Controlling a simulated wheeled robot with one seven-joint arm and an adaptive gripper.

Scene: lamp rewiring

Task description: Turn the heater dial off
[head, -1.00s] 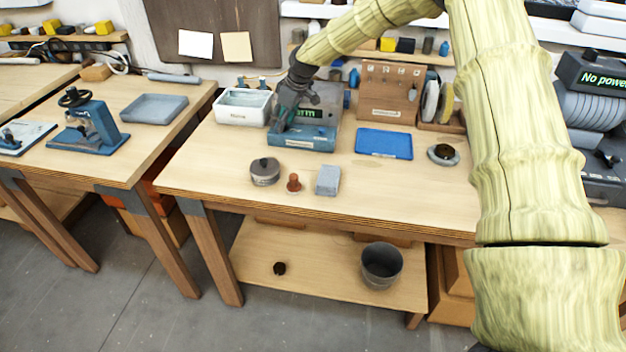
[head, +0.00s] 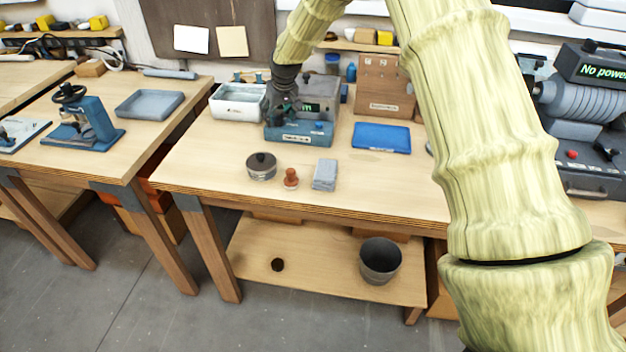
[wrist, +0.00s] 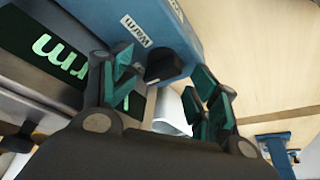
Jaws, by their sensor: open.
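The heater (head: 312,131) is a blue and grey unit at the back of the middle bench, with a dark display showing green letters ending in "rm". My gripper (head: 284,112) is over its left part and hides some of it. In the wrist view the blue housing (wrist: 185,45) carries a small "Warm" label. A dark knob, seemingly the dial (wrist: 166,68), sticks out of the housing. My gripper (wrist: 165,78) is open, with its teal fingers to either side of the knob. I cannot tell whether they touch it.
A white tub (head: 238,113) stands close left of the heater, and a blue mat (head: 381,137) lies to its right. A wooden box (head: 384,87) is behind.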

